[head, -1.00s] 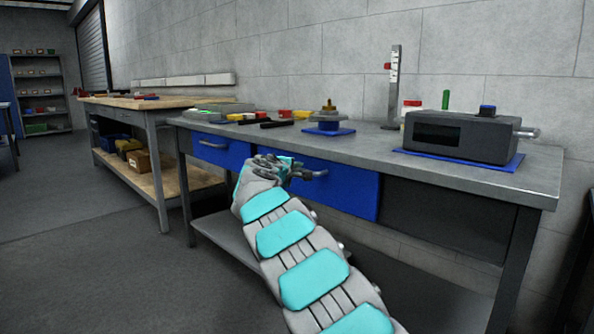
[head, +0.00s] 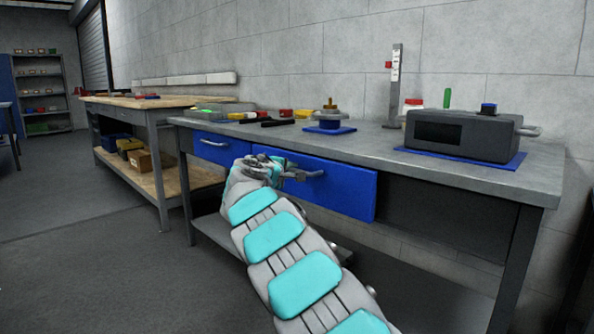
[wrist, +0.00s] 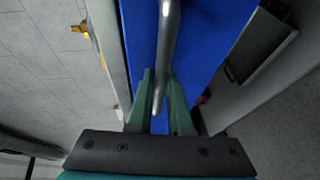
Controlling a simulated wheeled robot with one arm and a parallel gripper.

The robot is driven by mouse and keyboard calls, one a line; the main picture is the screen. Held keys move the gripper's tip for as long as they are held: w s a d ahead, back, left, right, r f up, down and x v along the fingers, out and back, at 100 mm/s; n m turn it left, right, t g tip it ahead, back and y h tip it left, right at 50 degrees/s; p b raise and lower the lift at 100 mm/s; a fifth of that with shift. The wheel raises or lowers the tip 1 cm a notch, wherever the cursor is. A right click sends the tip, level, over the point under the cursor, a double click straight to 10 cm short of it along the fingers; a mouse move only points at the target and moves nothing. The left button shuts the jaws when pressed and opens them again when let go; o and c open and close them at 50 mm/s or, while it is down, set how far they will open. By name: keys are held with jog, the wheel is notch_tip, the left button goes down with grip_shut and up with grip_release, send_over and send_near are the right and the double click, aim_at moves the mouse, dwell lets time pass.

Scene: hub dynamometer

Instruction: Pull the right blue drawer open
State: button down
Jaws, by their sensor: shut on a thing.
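The right blue drawer (head: 345,190) is in the grey bench, with its front standing slightly proud of the bench frame. Its grey bar handle (head: 312,174) shows at the left part of the front. My gripper (head: 284,172) is at the handle, partly hidden by my own wrist. In the wrist view, the green fingers of my gripper (wrist: 160,90) are on both sides of the handle (wrist: 168,40) and shut on it. The blue drawer front (wrist: 205,40) fills the background behind them. The inside of the drawer is not visible.
The left blue drawer (head: 222,151) is beside it and looks closed. The grey bench top (head: 370,145) holds a dark grey machine (head: 460,136) on a blue mat and a brass-topped part (head: 330,116). A lower shelf (head: 215,236) runs beneath. The floor at left is open.

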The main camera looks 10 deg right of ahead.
jog(key=s+a, duration=0.8)
jog(key=a, duration=0.4)
jog(key=s+a, duration=0.9)
jog(key=a, duration=0.3)
jog(key=shift+s+p, duration=0.2)
jog(key=shift+p, duration=0.1)
jog(key=shift+f, duration=0.1)
jog(key=c, duration=0.8)
grip_release()
jog(key=shift+c, duration=0.2)
jog(key=v, duration=0.7)
jog(key=shift+s+a, duration=0.15)
jog(key=shift+s, duration=0.2)
